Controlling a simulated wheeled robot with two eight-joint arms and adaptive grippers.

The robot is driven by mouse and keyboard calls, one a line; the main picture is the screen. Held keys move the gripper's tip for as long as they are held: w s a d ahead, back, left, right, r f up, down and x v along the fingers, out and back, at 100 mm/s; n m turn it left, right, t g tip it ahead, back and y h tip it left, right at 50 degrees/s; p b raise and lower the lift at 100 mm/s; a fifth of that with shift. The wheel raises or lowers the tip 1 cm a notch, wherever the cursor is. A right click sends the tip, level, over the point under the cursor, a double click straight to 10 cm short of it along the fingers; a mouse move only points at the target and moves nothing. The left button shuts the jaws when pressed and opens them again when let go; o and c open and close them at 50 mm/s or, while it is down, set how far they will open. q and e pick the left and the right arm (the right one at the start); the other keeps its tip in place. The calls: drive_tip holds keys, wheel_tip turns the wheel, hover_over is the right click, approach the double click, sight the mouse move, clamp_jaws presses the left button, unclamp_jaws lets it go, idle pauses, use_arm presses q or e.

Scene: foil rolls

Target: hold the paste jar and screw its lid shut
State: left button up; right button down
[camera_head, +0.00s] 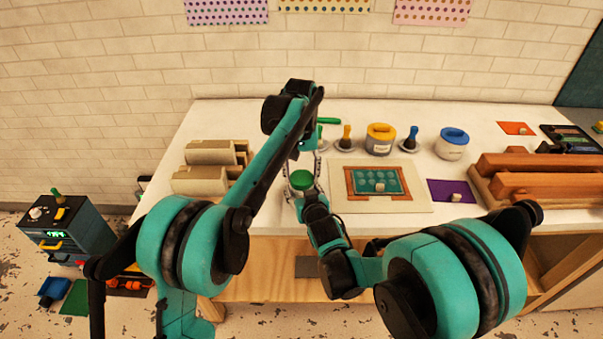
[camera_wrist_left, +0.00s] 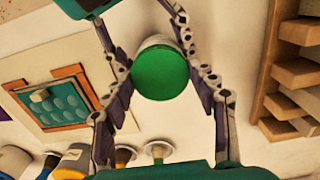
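The paste jar (camera_wrist_left: 155,42) is pale and stands near the bench's front edge, with its green lid (camera_head: 301,180) on top. The lid also shows in the left wrist view (camera_wrist_left: 160,72). My left gripper (camera_head: 303,168) reaches down from above, one finger on each side of the lid; in the left wrist view both pads appear to touch its rim. My right gripper (camera_head: 304,191) comes in low from the front, its fingers around the jar body below the lid. The jar body is mostly hidden, and I cannot tell how far the lid is threaded.
A beige board with a teal panel (camera_head: 376,181) lies right of the jar. Behind stand a yellow-lidded jar (camera_head: 380,139), a blue-lidded jar (camera_head: 452,144) and handled stamps. Beige blocks (camera_head: 200,180) lie left; brown racks (camera_head: 530,187) fill the right.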

use_arm(q)
drive_tip(key=o, duration=0.5)
wheel_tip(320, 180, up, 12)
idle(0.4)
use_arm(e)
drive_tip(key=shift+c, duration=2)
unclamp_jaws()
